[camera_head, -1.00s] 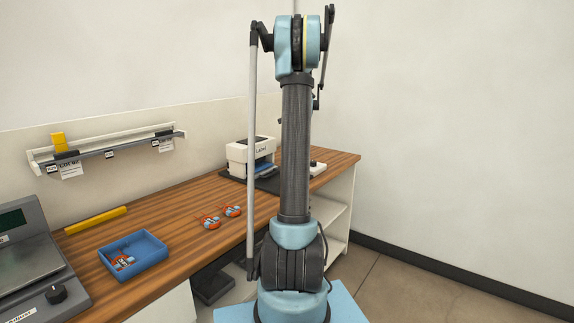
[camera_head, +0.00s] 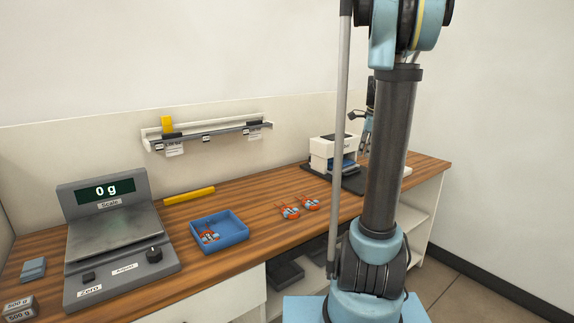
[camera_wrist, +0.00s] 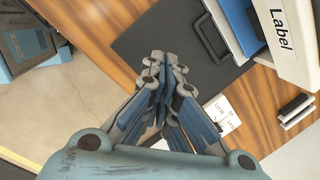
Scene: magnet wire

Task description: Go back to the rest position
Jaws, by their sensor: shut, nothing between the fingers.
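My gripper (camera_wrist: 168,66) fills the middle of the wrist view, its blue-padded fingers together with nothing between them. It is above the worktop, over a dark grey mat (camera_wrist: 150,38) beside the label machine (camera_wrist: 290,42). In the head view my gripper (camera_head: 367,133) shows partly behind my arm, near the white label machine (camera_head: 334,153) at the bench's far end. My arm's dark column stands upright in front of the bench and hides part of that end.
The wooden bench (camera_head: 250,215) holds a scale (camera_head: 120,245) reading 0 g, a blue tray (camera_head: 232,240) with orange-red pieces inside, two similar pieces (camera_head: 289,212) outside it, and a yellow bar (camera_head: 189,195). A rail (camera_head: 206,134) hangs on the wall. Floor at right is clear.

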